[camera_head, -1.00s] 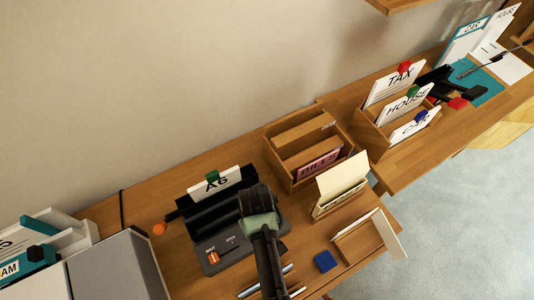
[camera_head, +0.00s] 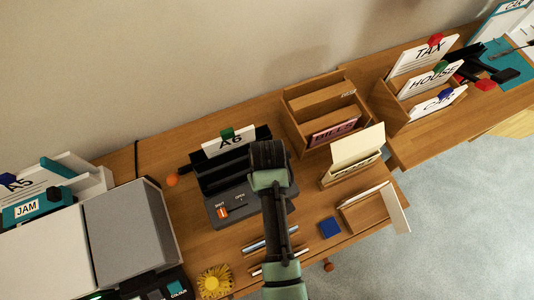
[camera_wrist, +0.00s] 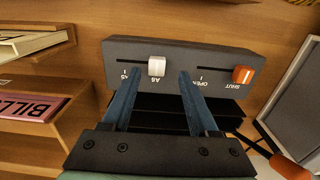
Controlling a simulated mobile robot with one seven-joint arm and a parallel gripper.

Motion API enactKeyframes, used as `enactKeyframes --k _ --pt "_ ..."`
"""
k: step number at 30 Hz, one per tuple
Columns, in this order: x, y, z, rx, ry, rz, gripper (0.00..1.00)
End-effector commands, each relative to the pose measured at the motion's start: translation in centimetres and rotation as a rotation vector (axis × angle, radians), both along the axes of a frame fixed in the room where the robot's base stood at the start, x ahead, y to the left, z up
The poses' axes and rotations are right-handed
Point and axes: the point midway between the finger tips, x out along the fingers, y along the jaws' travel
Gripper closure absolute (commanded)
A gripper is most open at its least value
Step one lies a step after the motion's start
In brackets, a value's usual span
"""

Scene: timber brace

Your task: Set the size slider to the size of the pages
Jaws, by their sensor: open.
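The dark grey device (camera_head: 238,205) stands on the desk, with an A6 card (camera_head: 230,142) under a green clip upright in its slots. In the wrist view the device's panel (camera_wrist: 215,62) appears upside down. An orange knob (camera_wrist: 243,75) sits at the SHUT end of the other slider. My gripper (camera_wrist: 160,72) is open, its blue fingers appearing on either side of the white knob. I cannot tell whether they touch it. In the head view my arm hides the white knob.
A wooden sorter with a BILLS card (camera_head: 333,132) and a box of cream cards (camera_head: 354,158) stand to the right. A blue block (camera_head: 329,228) and pens (camera_head: 270,240) lie in front. A grey machine (camera_head: 130,235) stands at left.

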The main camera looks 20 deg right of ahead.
Motion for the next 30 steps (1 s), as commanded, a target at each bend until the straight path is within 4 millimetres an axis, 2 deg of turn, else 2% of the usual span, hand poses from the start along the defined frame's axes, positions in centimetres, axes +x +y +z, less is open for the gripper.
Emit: enactKeyframes --k 1,6,12,18,30 --pt "0.1 0.0 1.3 -0.001 -0.005 0.0 0.4" --pt "0.1 0.0 5.2 -0.001 -0.006 0.0 0.4" --pt "0.1 0.1 8.6 0.001 -0.003 0.0 0.4" --pt "0.1 0.1 10.0 0.002 -0.001 0.001 0.4" --pt "0.0 0.1 10.1 0.002 0.0 0.001 0.4"
